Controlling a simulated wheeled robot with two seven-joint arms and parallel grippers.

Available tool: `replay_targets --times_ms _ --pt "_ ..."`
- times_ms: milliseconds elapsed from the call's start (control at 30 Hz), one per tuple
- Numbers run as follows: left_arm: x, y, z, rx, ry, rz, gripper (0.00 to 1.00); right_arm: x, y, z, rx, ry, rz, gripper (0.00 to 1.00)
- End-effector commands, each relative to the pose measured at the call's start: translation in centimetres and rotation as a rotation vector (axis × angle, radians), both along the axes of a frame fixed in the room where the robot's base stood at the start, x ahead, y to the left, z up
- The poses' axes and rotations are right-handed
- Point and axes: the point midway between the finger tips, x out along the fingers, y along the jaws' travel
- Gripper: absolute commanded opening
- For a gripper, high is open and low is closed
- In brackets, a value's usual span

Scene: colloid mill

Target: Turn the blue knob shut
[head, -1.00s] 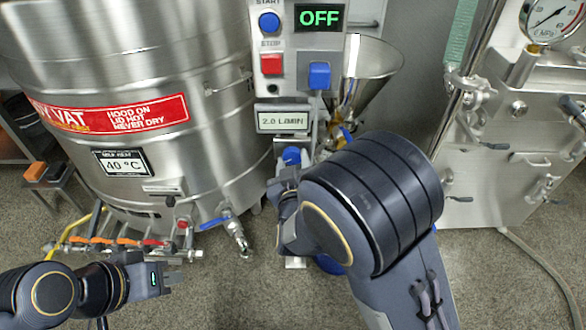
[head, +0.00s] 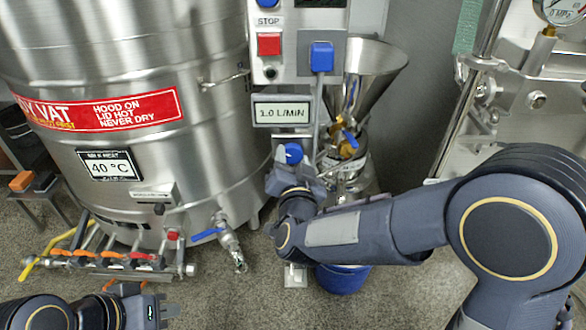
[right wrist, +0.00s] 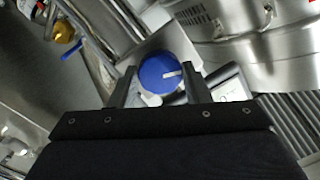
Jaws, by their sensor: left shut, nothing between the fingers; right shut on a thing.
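The blue knob (head: 293,153) sits below a small flow display (head: 281,112) that reads 1.0 L/MIN. In the right wrist view the knob (right wrist: 160,74) is round, with a white pointer line towards the right. My right gripper (head: 291,172) is shut on the knob, with one finger on each side of it in the right wrist view (right wrist: 160,84). My left gripper (head: 160,311) is shut and empty at the lower left, well away from the knob.
A steel funnel (head: 370,70) stands right of the knob. A blue bucket (head: 342,278) is on the floor below.

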Motion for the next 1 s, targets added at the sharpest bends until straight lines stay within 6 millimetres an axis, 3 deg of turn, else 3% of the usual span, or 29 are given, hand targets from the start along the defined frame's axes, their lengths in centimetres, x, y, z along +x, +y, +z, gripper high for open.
replay_targets --times_ms 1000 --pt "0.00 0.00 -0.74 0.000 0.000 0.000 0.00 -0.02 0.14 -0.14 0.940 0.002 0.000 0.20"
